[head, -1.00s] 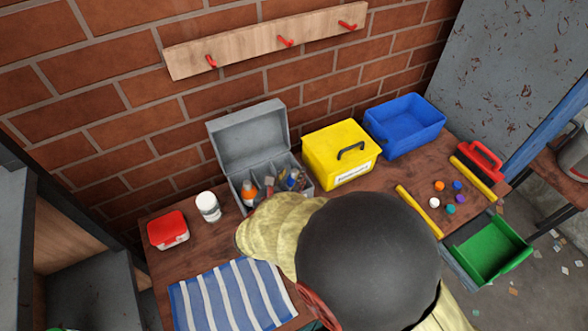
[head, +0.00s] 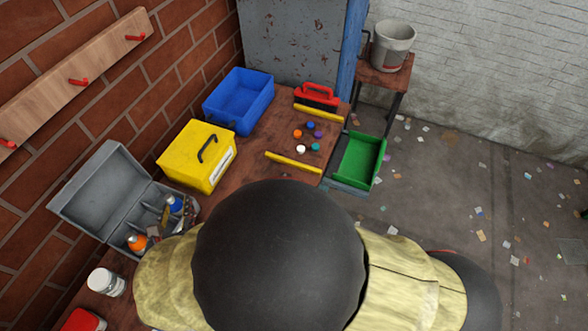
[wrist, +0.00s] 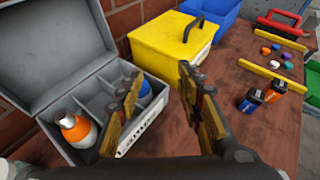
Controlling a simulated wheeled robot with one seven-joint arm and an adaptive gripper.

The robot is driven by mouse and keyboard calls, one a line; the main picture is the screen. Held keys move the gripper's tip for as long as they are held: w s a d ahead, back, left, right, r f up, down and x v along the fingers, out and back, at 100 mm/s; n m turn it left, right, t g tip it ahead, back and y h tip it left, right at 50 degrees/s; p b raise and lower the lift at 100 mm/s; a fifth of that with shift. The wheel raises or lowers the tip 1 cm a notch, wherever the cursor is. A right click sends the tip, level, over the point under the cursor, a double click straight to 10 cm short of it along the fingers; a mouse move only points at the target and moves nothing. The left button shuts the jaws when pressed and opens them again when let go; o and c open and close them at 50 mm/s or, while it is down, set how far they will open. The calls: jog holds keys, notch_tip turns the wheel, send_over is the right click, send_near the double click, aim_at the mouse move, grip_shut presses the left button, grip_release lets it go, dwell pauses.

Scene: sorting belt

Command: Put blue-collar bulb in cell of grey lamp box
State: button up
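The grey lamp box (head: 75,212) stands with its lid open at the left of the head view; it also shows in the wrist view (wrist: 133,146). The blue-collar bulb (head: 174,204) is in a far-right cell of the box. In the wrist view the blue bulb (wrist: 143,86) is partly hidden behind my left finger. An orange-collar bulb (head: 137,242) stands in a nearer cell, also seen in the wrist view (wrist: 75,129). My gripper (wrist: 160,76) is open over the box's front right side, with nothing between its fingers.
A yellow box (head: 185,160) and blue bin (head: 238,98) stand beyond the lamp box. Several coloured caps (head: 297,133) lie between yellow bars. A white jar (head: 106,282) is at left.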

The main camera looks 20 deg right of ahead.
jog(key=d+r+m+g+h, duration=0.25)
jog(key=d+m, duration=0.35)
jog(key=d, duration=0.4)
jog(key=d+r+m+g+h, duration=0.1)
jog(key=d+r+m+g, duration=0.1)
jog(key=d+r+m, duration=0.5)
jog(key=d+m+g+h, duration=0.2)
jog(key=d+m, duration=0.3)
jog(key=d, duration=0.7)
jog(key=s+d+r+m+y, duration=0.3)
jog(key=s+m, duration=0.3)
jog(key=m, duration=0.3)
jog(key=s+d+r+m+g+y, duration=0.1)
jog(key=s+d+r+m+y, duration=0.2)
jog(key=m, duration=0.6)
notch_tip(320, 180, up, 2)
jog(key=s+d, duration=0.2)
jog(key=shift+s+d, duration=0.15)
jog(key=shift+s, duration=0.2)
